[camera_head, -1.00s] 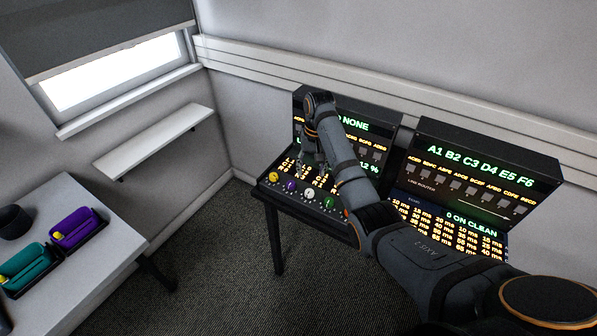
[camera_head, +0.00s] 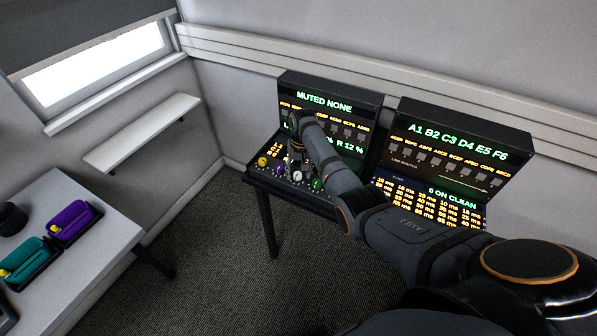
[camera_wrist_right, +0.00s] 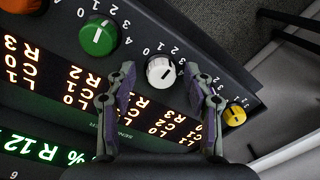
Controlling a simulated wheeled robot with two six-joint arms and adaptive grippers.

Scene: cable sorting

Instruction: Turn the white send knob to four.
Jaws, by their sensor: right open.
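The white knob (camera_wrist_right: 161,72) is on the dark sloped panel (camera_wrist_right: 225,65), with printed digits from 0 to 4 around its upper side in the right wrist view. A short dark mark shows on its face; I cannot tell exactly which digit it points at. My right gripper (camera_wrist_right: 160,82) is open, its two fingers on either side of the white knob, with gaps to it. In the head view the white knob (camera_head: 297,176) sits in the front row, and my right gripper (camera_head: 296,160) is just above and behind it. My left gripper is not in view.
A green knob (camera_wrist_right: 98,36) and an orange knob (camera_wrist_right: 20,4) lie left of the white one. A yellow knob (camera_wrist_right: 234,115) lies right. A purple knob (camera_head: 280,170) is close beside the gripper. A second console (camera_head: 455,145) stands to the right.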

